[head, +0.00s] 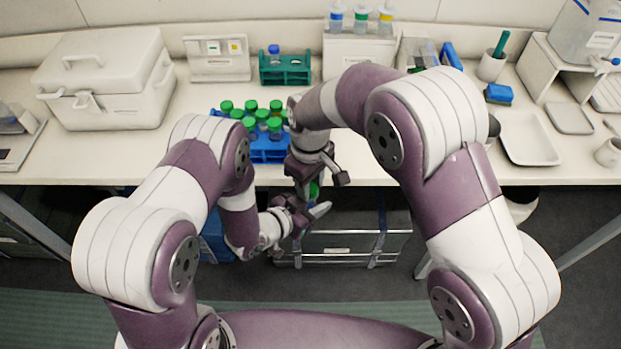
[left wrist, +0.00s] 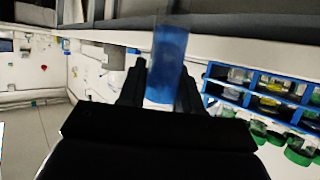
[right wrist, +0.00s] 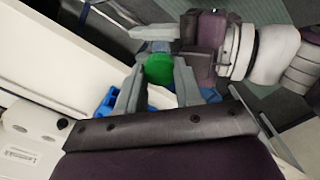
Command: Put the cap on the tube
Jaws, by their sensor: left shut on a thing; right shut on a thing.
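My left gripper (head: 308,216) is shut on a translucent blue tube (left wrist: 168,60), which stands up between its fingers in the left wrist view. My right gripper (right wrist: 160,84) is shut on a round green cap (right wrist: 159,69). In the head view the green cap (head: 314,190) shows just below the right gripper and just above the left one, in front of the bench edge. In the right wrist view the left gripper's fingers lie just beyond the cap. The tube's mouth is hidden, and I cannot tell whether cap and tube touch.
A blue rack (head: 270,156) with several green-capped tubes stands near the bench's front edge, beside my right wrist. Behind it is a teal rack (head: 285,76) with a blue-capped tube. A white cooler box (head: 105,85) is at left, a white tray (head: 530,150) at right.

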